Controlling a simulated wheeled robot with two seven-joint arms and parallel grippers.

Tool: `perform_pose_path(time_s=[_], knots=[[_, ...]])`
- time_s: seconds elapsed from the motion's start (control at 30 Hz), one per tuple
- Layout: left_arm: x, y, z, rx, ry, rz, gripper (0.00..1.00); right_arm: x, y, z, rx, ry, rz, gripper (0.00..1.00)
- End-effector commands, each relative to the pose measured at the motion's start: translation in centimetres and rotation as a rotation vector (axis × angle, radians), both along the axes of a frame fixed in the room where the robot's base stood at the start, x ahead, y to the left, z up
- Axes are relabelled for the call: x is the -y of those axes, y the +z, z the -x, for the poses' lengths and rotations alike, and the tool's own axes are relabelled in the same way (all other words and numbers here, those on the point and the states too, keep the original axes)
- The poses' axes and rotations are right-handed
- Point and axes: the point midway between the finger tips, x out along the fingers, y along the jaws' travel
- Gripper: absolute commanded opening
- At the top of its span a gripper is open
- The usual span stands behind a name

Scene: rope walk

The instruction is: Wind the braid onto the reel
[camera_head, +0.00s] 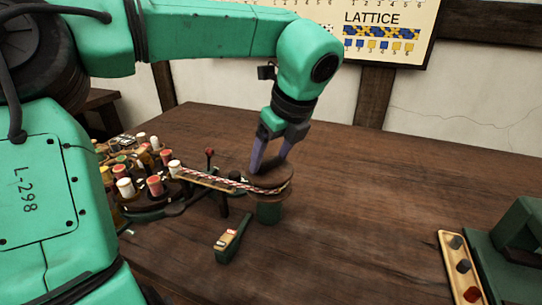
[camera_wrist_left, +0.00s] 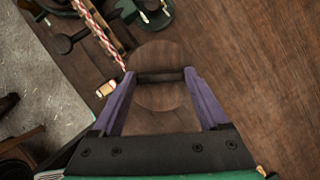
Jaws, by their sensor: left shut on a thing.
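The reel (camera_head: 270,180) is a brown wooden spool with round flanges on a green post. The red and white braid (camera_head: 222,184) runs from the braiding stand at left along a wooden arm to the reel, and some lies around its core. My left gripper (camera_head: 268,170) is above the reel with its purple fingers down at the top flange. In the left wrist view, the round flange (camera_wrist_left: 160,52) lies below the fingers, and a dark bar (camera_wrist_left: 160,76) spans between their tips; the fingers are shut on it. The braid (camera_wrist_left: 98,30) shows at upper left there. My right gripper is not in view.
A braiding stand with several coloured bobbins (camera_head: 125,187) stands left of the reel. A small green device (camera_head: 232,240) lies in front. A tray with pegs (camera_head: 460,268) and a green block (camera_head: 510,250) are at far right. The table (camera_head: 390,200) between is clear.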

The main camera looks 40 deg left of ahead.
Motion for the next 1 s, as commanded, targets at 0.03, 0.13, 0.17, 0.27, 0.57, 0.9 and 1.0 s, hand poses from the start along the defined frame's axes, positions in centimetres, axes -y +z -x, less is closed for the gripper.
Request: perform_pose_path(time_s=[0.03, 0.13, 0.17, 0.27, 0.57, 0.9, 1.0], knots=[[0.0, 0.1, 0.0, 0.002, -0.001, -0.001, 0.22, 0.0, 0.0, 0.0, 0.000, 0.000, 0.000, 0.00], [0.0, 0.1, 0.0, 0.002, -0.001, -0.001, 0.22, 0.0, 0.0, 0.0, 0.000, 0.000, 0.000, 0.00], [0.0, 0.1, 0.0, 0.002, -0.001, -0.001, 0.89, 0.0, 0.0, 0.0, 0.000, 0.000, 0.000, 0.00], [0.0, 0.1, 0.0, 0.002, -0.002, -0.001, 1.00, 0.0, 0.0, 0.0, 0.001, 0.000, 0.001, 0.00], [0.3, 0.9, 0.0, 0.001, -0.001, -0.001, 1.00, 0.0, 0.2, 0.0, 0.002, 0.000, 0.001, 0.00], [3.4, 8.9, 0.6, 0.002, -0.003, 0.001, 1.00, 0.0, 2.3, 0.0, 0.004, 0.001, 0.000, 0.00], [4.4, 11.4, 0.8, 0.002, -0.002, 0.001, 1.00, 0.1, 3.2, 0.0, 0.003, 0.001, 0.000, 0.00]])
